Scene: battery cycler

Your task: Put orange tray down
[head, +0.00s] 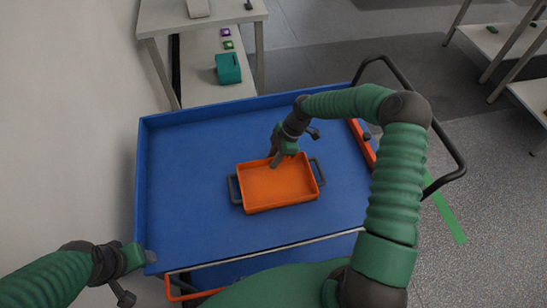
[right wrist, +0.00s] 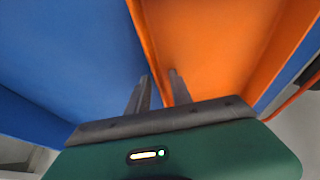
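The orange tray (head: 278,188) is a shallow rectangular box with dark side handles. It sits level on the blue cart top (head: 190,195), near its middle, and looks empty. My right gripper (head: 275,160) is at the tray's far wall. In the right wrist view its two fingers (right wrist: 160,85) straddle the orange wall (right wrist: 146,45), one on each side. A gap shows between the fingers and the wall, so it looks open around it. My left gripper (head: 140,258) is at the cart's near left corner, away from the tray; its finger opening is not clear.
The cart has a raised blue rim and a black push handle (head: 440,120) at right. An orange-red item (head: 362,143) lies along its right side, partly behind my right arm. A grey table with a teal box (head: 228,68) stands beyond. Clear blue surface lies left of the tray.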

